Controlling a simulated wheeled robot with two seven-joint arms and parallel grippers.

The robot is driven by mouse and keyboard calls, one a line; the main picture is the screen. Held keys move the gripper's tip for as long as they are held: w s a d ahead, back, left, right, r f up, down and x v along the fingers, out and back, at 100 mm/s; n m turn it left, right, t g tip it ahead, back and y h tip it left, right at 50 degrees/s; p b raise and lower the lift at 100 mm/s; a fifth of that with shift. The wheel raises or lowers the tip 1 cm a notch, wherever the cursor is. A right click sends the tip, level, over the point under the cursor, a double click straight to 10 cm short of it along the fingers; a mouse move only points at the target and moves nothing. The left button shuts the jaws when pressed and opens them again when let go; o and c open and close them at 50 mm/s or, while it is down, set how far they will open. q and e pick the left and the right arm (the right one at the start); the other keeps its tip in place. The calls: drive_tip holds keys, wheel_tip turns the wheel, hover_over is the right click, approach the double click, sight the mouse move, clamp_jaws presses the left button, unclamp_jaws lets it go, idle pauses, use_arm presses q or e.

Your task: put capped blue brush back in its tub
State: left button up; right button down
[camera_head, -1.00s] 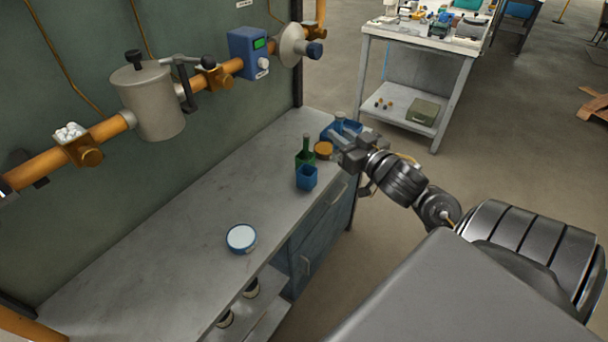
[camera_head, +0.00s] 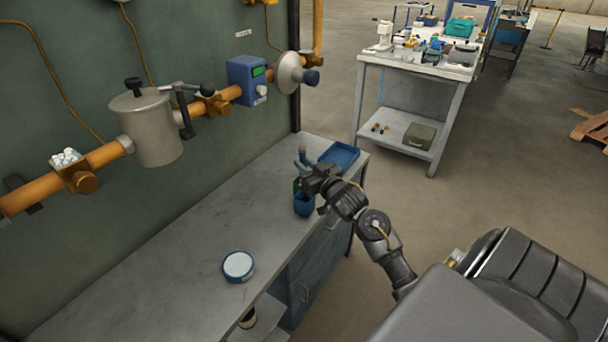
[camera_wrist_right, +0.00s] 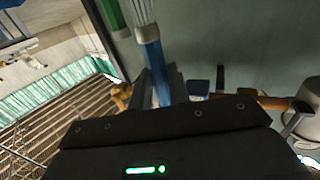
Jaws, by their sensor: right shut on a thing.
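My right gripper (camera_head: 308,172) is shut on the blue brush (camera_head: 302,155), above the back end of the bench. In the right wrist view the brush's blue handle (camera_wrist_right: 153,60) stands between the fingers (camera_wrist_right: 158,88), with a pale, ridged end towards the top edge. I cannot make out the cap clearly. The small blue tub (camera_head: 304,205) stands on the bench just below the gripper, its opening partly hidden by it. I see no contact between brush and tub. My left gripper is in neither view.
A blue tray (camera_head: 342,156) lies behind the gripper. A round white-topped tin (camera_head: 238,266) sits nearer. The bench (camera_head: 185,250) between is clear.

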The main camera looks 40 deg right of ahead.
drive_tip(key=shift+w+f, duration=0.3)
drive_tip(key=shift+f, duration=0.05)
drive_tip(key=shift+s+f, duration=0.1)
drive_tip(key=shift+f, duration=1.35)
drive_tip(key=c, duration=1.3)
unclamp_jaws()
